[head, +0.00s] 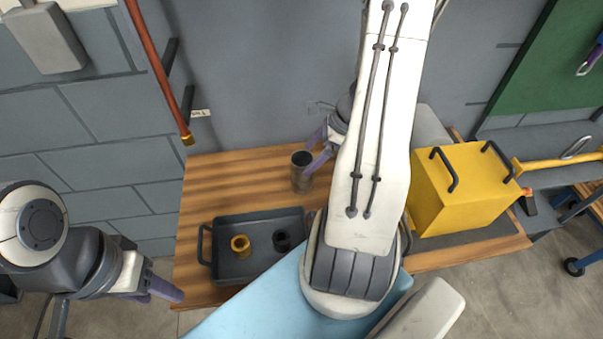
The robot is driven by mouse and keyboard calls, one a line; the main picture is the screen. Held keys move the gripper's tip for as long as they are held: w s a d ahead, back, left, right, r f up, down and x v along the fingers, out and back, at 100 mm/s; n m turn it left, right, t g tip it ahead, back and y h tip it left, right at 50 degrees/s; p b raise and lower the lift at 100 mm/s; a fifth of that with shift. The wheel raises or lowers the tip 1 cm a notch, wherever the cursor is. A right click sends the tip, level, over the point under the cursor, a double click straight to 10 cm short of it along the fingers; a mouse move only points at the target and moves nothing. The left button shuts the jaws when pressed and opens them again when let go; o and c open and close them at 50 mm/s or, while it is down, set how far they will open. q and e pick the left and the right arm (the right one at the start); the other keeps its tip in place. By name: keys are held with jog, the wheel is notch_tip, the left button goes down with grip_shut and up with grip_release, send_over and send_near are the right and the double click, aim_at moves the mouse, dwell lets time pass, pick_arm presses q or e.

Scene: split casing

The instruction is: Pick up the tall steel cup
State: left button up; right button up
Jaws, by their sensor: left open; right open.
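The tall steel cup (301,181) stands upright on the wooden table (225,180), near its back edge and behind the dark tray. My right gripper (309,156) is open at the cup's right side. One purple finger shows behind the cup's rim and the other overlaps its right side in the picture. I cannot tell whether they touch it. My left gripper (165,289) is low at the left, off the table's left front corner, open and empty, far from the cup.
A dark tray (228,219) holds a brass-coloured ring-like part (240,246) and a black one (282,241). A yellow box (468,190) with black handles stands right of my arm. The table left of the cup is clear.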

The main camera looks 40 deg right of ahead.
aim_at(296, 171)
jog(key=x, duration=0.9)
jog(key=shift+d+f, duration=0.1)
jog(key=shift+d, duration=0.2)
jog(key=c, duration=1.4)
jog(key=shift+r, duration=0.2)
